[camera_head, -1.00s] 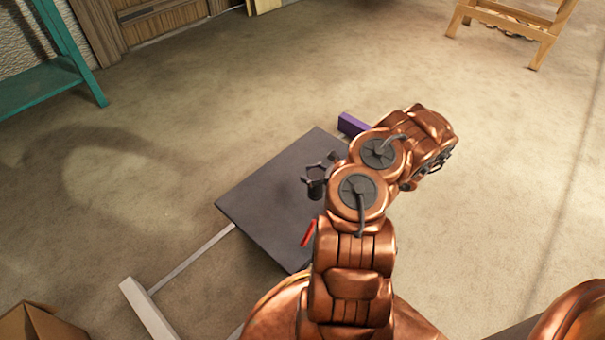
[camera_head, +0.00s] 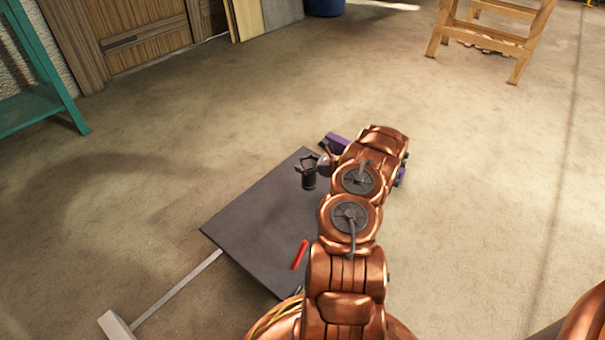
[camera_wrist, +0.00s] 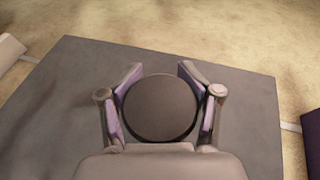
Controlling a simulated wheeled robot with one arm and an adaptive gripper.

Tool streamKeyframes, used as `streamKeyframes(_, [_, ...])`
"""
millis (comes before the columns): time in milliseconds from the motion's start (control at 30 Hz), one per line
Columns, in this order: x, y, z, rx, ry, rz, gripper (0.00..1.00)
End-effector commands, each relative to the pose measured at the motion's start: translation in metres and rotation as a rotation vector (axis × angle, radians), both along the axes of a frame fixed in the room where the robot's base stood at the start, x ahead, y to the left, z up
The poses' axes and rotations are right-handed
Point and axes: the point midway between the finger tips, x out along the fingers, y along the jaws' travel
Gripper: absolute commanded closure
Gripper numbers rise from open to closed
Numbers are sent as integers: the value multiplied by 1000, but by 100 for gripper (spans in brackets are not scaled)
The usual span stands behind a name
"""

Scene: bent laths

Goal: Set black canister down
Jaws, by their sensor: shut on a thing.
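The black canister (camera_head: 309,181) is at the far part of the dark table top, near its far edge. My gripper (camera_head: 309,164) is at its upper part, with a finger on either side. In the wrist view the canister's round dark top (camera_wrist: 160,108) lies between the two fingers of my gripper (camera_wrist: 160,85), which are shut on it. The canister looks upright. I cannot tell whether its base touches the dark table (camera_head: 258,222); the table also shows below it in the wrist view (camera_wrist: 62,110).
A red bar (camera_head: 299,254) lies on the table near my arm. A teal stand (camera_head: 40,100) is at the left, and a wooden trestle (camera_head: 488,38) at the back right. The table's left part is bare.

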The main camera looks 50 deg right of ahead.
Motion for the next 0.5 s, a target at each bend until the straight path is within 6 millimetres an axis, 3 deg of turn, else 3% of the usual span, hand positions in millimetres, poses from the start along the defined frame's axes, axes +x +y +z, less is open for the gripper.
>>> streamKeyframes(167, [1,-3,-6,0,0,-1,100])
streamKeyframes(400, [0,-2,-36,0,1,-2,100])
streamKeyframes(500, [1,-3,-36,0,0,-3,100])
